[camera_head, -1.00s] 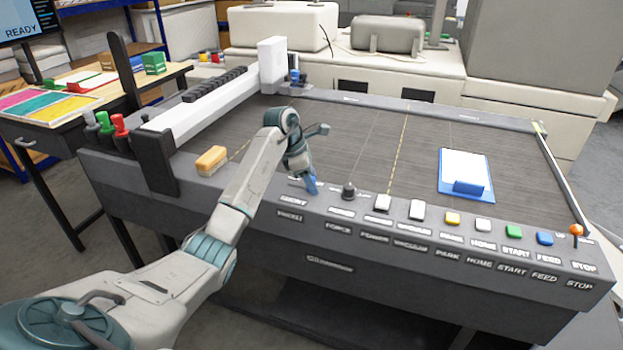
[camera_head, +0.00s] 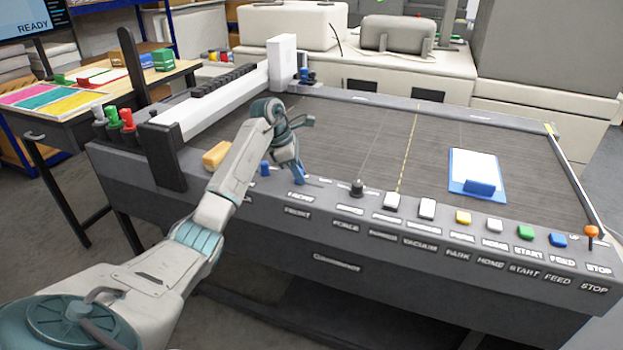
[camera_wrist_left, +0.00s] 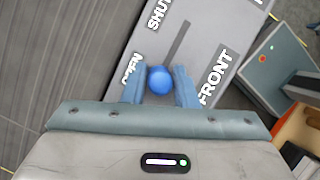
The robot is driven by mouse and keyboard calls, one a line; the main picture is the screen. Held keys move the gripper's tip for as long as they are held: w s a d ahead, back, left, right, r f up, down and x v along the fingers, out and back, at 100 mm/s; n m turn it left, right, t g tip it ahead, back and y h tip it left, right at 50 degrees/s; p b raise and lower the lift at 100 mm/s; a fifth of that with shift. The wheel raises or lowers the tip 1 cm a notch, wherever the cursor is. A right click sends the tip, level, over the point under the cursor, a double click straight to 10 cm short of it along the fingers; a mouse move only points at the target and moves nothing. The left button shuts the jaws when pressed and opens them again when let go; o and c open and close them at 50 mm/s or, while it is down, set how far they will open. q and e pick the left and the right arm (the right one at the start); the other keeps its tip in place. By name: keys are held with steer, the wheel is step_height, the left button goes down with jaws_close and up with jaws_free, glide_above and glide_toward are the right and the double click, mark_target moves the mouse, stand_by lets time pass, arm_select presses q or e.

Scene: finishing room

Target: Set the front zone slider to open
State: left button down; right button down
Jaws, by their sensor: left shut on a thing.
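The front zone slider has a round blue knob (camera_wrist_left: 159,80) in the left wrist view. Its dark slot runs up and right from the knob toward the word SHUT, and the knob sits at the end beside the word OPEN. The label FRONT (camera_wrist_left: 215,78) is printed alongside. My left gripper (camera_wrist_left: 160,84) is shut on this knob, one blue finger on each side. In the head view my left gripper (camera_head: 299,178) is at the panel just above the FRONT label, and its fingers hide the knob. My right gripper is not in view.
Another blue knob (camera_head: 265,168) stands left of my gripper, partly behind my arm. A dark round knob (camera_head: 357,188) and a row of coloured buttons lie to the right. A yellow block (camera_head: 215,156) and a blue clipboard (camera_head: 476,172) rest on the table.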

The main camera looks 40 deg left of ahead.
arm_select(q)
steer(key=shift+a, duration=0.1)
steer(key=c, duration=1.4)
jaws_free()
steer(key=shift+o, duration=1.2)
steer(key=shift+s+a, duration=0.1)
steer(key=shift+a, duration=0.1)
